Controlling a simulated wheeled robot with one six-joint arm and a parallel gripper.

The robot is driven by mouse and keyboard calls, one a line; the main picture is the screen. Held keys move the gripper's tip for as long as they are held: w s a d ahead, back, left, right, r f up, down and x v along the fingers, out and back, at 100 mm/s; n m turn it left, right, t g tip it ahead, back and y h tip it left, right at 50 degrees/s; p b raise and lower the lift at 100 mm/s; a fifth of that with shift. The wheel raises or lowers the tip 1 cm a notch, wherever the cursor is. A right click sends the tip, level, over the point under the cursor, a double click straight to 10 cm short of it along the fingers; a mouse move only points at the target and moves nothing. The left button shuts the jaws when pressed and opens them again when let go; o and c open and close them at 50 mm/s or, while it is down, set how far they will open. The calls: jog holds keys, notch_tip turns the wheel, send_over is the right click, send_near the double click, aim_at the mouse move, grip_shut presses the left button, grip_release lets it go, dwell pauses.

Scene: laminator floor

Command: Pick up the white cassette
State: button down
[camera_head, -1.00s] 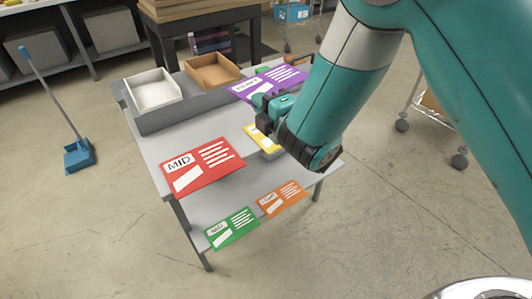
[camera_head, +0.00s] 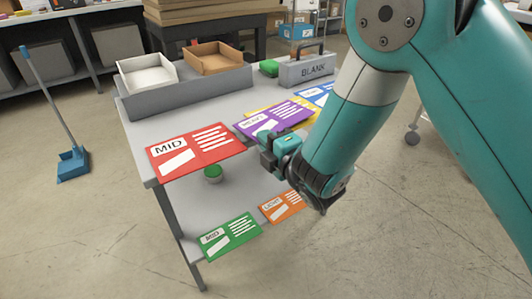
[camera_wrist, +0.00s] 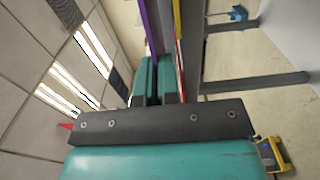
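A white open tray (camera_head: 148,76) sits on the raised grey ledge at the back left of the table in the head view. It is the only white container there; I cannot tell for sure that it is the cassette. My gripper (camera_head: 268,150) is at the table's front edge, in front of the purple card and well to the right of the tray. In the wrist view, my gripper's two teal fingers (camera_wrist: 156,78) lie close together with a narrow dark gap.
A brown tray (camera_head: 212,58) stands right of the white one. A grey toolbox marked BLANK (camera_head: 307,71) stands at the back right. A red MID card (camera_head: 195,152) and a purple card (camera_head: 274,117) lie along the front. Green (camera_head: 230,236) and orange (camera_head: 281,207) cards are lower down.

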jog(key=shift+f, duration=0.65)
jog(key=shift+f+b, duration=0.2)
jog(key=shift+b, duration=0.1)
jog(key=c, duration=1.3)
grip_release()
jog(key=shift+c, duration=0.2)
